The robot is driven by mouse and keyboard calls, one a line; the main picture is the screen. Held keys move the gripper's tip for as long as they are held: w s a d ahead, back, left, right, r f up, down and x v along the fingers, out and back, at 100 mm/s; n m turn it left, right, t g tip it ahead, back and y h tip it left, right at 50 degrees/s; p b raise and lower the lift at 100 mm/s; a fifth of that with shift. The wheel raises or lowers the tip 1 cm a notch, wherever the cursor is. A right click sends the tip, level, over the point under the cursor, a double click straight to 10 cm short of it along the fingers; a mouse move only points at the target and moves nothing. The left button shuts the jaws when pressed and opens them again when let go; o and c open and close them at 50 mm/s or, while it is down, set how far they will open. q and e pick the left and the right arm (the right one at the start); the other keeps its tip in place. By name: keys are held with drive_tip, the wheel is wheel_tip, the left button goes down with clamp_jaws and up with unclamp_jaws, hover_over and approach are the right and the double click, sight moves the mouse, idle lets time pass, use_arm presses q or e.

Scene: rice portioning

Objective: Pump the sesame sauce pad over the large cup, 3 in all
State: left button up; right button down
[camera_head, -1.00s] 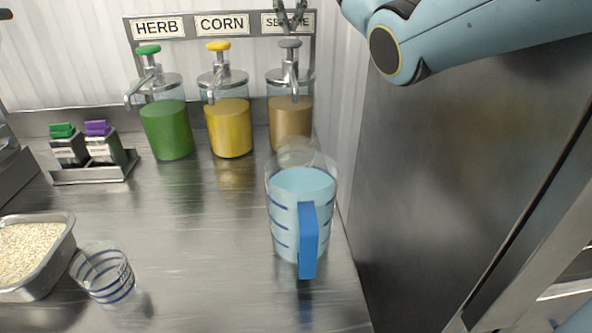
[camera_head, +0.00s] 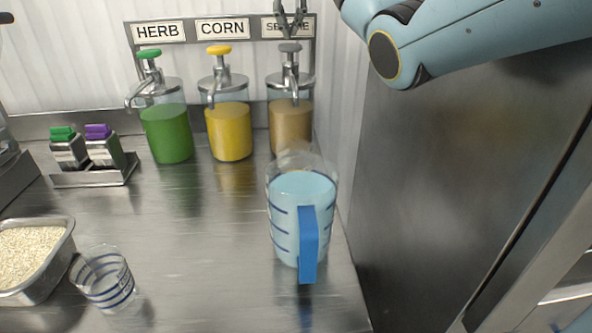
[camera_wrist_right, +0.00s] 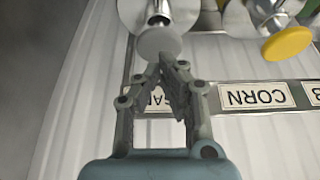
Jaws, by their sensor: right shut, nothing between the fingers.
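The large cup (camera_head: 286,235) is a clear measuring cup with dark blue bands, a blue handle and pale blue inside. It stands upright in front of the sesame dispenser (camera_head: 290,125), which holds tan sauce. The dispenser's grey pad (camera_head: 290,47) is on top, its spout pointing down toward the front; I cannot tell whether it reaches over the cup. My right gripper (camera_head: 291,34) is shut and empty just above the pad, in front of the sesame label. In the right wrist view its fingertips (camera_wrist_right: 170,62) are beside the grey pad (camera_wrist_right: 160,42); contact is unclear. My left gripper is not visible.
The corn (camera_head: 229,130) and herb (camera_head: 166,132) dispensers stand to the left. A small banded cup (camera_head: 104,280) and a rice tray (camera_head: 62,250) are at front left. A holder (camera_head: 95,178) carries green and purple-topped items. A steel panel (camera_head: 440,180) bounds the right side. Mid-counter is clear.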

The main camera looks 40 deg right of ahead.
sight(290, 45)
drive_tip(key=shift+f, duration=0.1)
drive_tip(key=shift+f, duration=1.9)
wheel_tip(290, 45, up, 4)
drive_tip(key=p, duration=0.5)
drive_tip(key=shift+f, duration=0.1)
idle(0.4)
